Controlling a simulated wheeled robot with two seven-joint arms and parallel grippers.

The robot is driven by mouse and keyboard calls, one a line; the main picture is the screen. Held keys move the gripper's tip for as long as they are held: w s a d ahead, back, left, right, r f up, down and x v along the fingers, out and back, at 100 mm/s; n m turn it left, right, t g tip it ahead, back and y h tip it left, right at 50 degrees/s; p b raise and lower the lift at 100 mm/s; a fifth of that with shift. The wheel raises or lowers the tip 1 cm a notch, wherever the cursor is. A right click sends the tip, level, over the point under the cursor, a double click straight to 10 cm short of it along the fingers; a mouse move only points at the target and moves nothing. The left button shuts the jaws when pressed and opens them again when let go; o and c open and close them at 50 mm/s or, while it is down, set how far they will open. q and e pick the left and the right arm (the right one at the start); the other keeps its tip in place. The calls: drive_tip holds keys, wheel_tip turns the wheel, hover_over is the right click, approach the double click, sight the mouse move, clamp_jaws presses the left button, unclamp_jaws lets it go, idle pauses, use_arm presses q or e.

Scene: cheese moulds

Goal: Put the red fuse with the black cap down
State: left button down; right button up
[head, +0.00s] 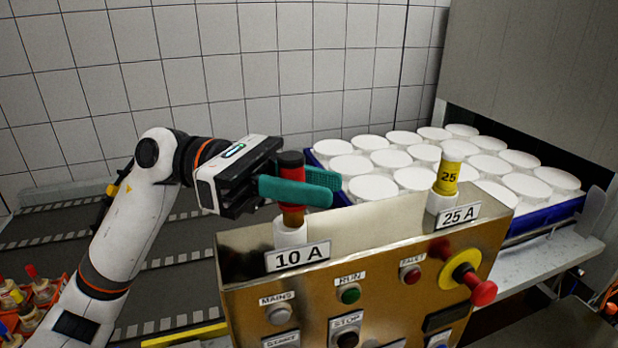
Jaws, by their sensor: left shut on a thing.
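The red fuse with the black cap (291,173) is upright, between the teal fingers of my left gripper (312,186), which is shut on it. The black cap shows above the fingers and the brownish lower end below them. That lower end is right at the white holder (289,233) marked 10 A on top of the brass control box (352,222). I cannot tell whether it is inside the holder or just above it. The near finger hides the fuse's middle. My right gripper is not in view.
A yellow fuse marked 25 (446,178) stands in the 25 A holder (441,203) to the right. The box front has buttons and a red knob (482,292). Behind is a blue crate (545,217) of white moulds. An orange bin (54,307) with several fuses is at lower left.

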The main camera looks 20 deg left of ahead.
use_arm(q)
drive_tip(key=shift+a+f, duration=0.15)
drive_tip(key=shift+a, duration=0.1)
drive_tip(key=shift+d, duration=0.1)
drive_tip(key=c, duration=1.6)
unclamp_jaws()
drive_tip(key=shift+d, duration=0.1)
drive_tip(key=o, duration=0.4)
drive_tip(key=shift+c, duration=0.2)
drive_tip(key=shift+o, duration=0.2)
drive_tip(key=shift+w+a+f+b, duration=0.1)
drive_tip(key=shift+a+b, duration=0.2)
drive_tip(key=shift+a, duration=0.1)
drive_tip(key=w+a+b, duration=0.1)
drive_tip(key=a+b, duration=0.3)
drive_tip(key=a, duration=0.7)
drive_tip(key=shift+a, duration=0.2)
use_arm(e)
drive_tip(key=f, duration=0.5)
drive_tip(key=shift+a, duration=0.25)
use_arm(q)
drive_tip(key=shift+w, duration=0.1)
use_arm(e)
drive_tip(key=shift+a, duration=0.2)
